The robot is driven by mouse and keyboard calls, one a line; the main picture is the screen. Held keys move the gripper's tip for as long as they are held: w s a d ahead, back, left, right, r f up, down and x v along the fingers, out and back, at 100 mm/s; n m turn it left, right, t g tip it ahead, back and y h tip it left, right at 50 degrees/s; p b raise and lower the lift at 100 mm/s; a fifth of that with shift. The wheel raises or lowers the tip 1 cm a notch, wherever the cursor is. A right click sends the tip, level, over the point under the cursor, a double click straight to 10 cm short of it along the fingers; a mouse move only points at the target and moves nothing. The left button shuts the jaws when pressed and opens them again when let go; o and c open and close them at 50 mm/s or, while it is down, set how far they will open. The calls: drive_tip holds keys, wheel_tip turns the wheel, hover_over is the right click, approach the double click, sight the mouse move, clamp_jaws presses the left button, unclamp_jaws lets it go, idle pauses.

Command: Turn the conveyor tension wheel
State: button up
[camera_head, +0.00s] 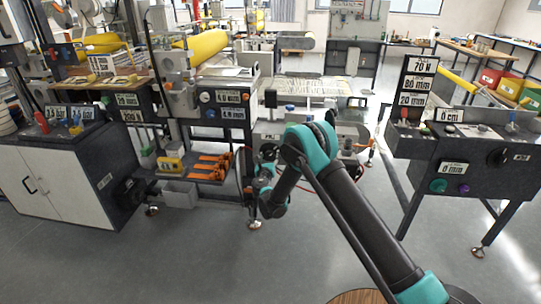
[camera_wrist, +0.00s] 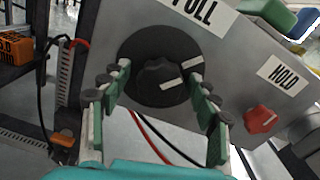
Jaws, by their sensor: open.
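In the wrist view a black round wheel (camera_wrist: 158,82), with a raised grip and white marks, is on a grey panel under a label that seems to read "PULL". It looks like the tension wheel, but no label names it so. My gripper (camera_wrist: 160,78) is open, with one green-padded finger on each side of the wheel's raised grip. I cannot tell whether the fingers touch the wheel. In the head view my arm reaches to the machine at the centre, and the wheel and fingers are not clearly seen.
A red knob (camera_wrist: 261,119) under a "HOLD" label (camera_wrist: 285,75) is right of the wheel. Red and black cables (camera_wrist: 150,137) hang behind the fingers. Orange parts (camera_head: 210,166) lie on a shelf left of my arm. A control desk (camera_head: 465,150) stands at right. Open floor lies in front.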

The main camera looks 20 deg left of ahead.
drive_tip(key=c, duration=1.2)
drive_tip(key=shift+o, duration=0.2)
drive_tip(key=shift+m, duration=0.4)
drive_tip(key=m, duration=0.3)
drive_tip(key=shift+m, duration=0.3)
drive_tip(key=m, duration=0.3)
drive_tip(key=shift+m, duration=0.3)
drive_tip(key=m, duration=0.4)
drive_tip(key=shift+s, duration=0.1)
drive_tip(key=shift+m, duration=2.1)
